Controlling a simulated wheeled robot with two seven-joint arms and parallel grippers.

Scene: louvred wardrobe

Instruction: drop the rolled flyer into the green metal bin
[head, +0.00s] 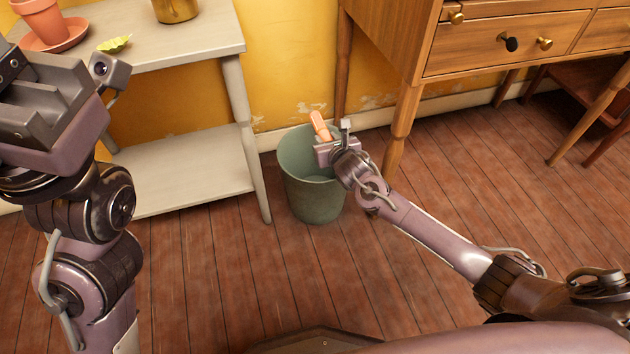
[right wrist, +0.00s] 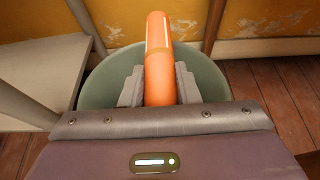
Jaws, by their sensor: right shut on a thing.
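The rolled flyer is an orange tube with a lighter band; it shows in the head view (head: 319,125) and in the right wrist view (right wrist: 158,60). My right gripper (head: 324,143) is shut on it. In the right wrist view the flyer stands between the two fingers (right wrist: 159,88), with the bin's opening behind it. The green metal bin (head: 314,200) stands upright on the floor; its rim also shows in the right wrist view (right wrist: 97,90). The gripper and flyer are over the bin's opening, at its right side in the head view. My left gripper (head: 40,95) is at the left, away from the bin; its fingertips are unclear.
A wooden desk (head: 400,50) stands close on the right. The front floor is clear.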

